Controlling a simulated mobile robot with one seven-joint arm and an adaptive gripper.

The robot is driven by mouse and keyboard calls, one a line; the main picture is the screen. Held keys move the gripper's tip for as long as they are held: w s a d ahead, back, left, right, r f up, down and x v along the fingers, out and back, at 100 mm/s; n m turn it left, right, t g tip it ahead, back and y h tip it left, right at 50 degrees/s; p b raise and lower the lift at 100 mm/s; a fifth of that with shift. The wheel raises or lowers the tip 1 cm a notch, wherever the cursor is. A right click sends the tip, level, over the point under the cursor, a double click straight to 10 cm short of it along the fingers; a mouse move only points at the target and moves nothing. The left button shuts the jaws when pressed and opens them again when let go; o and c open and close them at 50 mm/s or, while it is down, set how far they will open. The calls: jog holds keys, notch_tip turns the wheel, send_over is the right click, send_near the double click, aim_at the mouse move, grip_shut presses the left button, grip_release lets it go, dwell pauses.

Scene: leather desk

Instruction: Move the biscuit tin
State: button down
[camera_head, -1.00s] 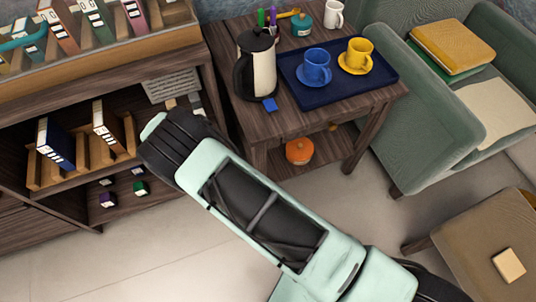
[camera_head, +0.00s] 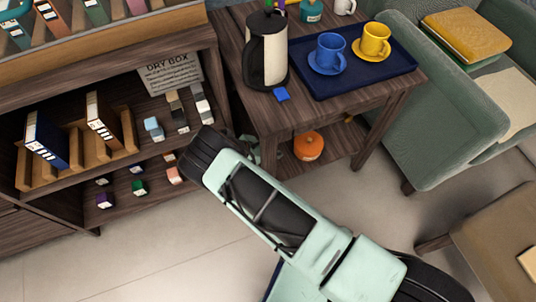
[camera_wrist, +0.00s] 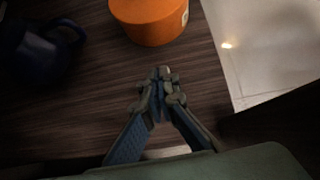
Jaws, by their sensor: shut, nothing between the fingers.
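A round orange tin (camera_head: 308,146), which I take for the biscuit tin, sits on the low shelf of the dark wooden side table. In the wrist view the orange tin (camera_wrist: 150,20) shows at the top edge, partly cut off, with a pale label on its right side. My gripper (camera_wrist: 163,75) is shut and empty, just short of the tin and apart from it, over dark wood. In the head view my gripper is mostly hidden behind my arm, left of the tin.
A dark blue handled vessel (camera_wrist: 42,52) stands left of the tin in the wrist view. The tabletop above carries a kettle (camera_head: 266,52) and a blue tray (camera_head: 395,84) with two cups. A bookcase (camera_head: 70,203) stands left; an armchair (camera_head: 440,110) stands right.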

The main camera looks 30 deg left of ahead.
aim_at(295, 152)
jog(key=w+d+f, duration=0.1)
jog(key=w+d, duration=0.1)
jog(key=w, duration=0.1)
jog(key=shift+d+f+b, duration=0.25)
jog(key=shift+f+b, duration=0.1)
jog(key=shift+b, duration=0.05)
jog(key=shift+w+d+r, duration=0.1)
jog(key=shift+w+d, duration=0.35)
jog(key=shift+w, duration=0.2)
